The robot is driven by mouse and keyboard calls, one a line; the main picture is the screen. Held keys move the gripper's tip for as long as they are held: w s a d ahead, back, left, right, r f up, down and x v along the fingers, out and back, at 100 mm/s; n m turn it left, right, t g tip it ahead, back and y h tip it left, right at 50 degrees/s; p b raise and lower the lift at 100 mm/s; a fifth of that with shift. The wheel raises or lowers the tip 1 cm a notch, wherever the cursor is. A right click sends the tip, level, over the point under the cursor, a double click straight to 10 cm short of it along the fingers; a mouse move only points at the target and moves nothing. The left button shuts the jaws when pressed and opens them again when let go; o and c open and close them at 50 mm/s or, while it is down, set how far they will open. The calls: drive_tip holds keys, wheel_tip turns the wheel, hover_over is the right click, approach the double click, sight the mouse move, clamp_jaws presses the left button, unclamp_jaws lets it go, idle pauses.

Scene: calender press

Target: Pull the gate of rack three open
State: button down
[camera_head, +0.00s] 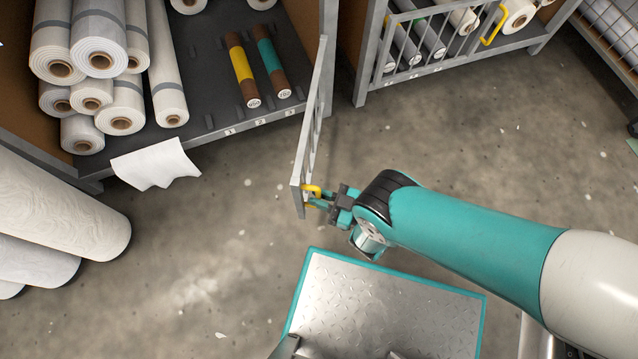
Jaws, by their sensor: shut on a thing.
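The grey barred gate (299,170) stands swung out from the right post of the left rack (205,137), seen nearly edge-on. It projects towards me over the floor, and the rack front is open. A yellow handle (312,189) sits on the gate's free end. My gripper (319,197) is shut on this handle from the right side. The fingertips are small and partly hidden by the handle. The rack's front edge carries small number labels, the rightmost hard to read.
White rolls (98,50) are stacked at the rack's left, near a yellow-banded roll (243,70) and a teal-banded roll (268,62). A white sheet (156,165) hangs over the front edge. Another gated rack (447,72) stands behind right. Large rolls (60,215) lie at left. Middle floor is clear.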

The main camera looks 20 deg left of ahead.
drive_tip(key=shift+w+a+r, duration=0.1)
drive_tip(key=shift+w+r, duration=0.05)
drive_tip(key=shift+w, duration=0.1)
drive_tip(key=c, duration=1.1)
unclamp_jaws()
drive_tip(key=shift+c, duration=0.2)
drive_tip(key=shift+s, duration=0.1)
wheel_tip(320, 180, up, 20)
drive_tip(key=p, duration=2)
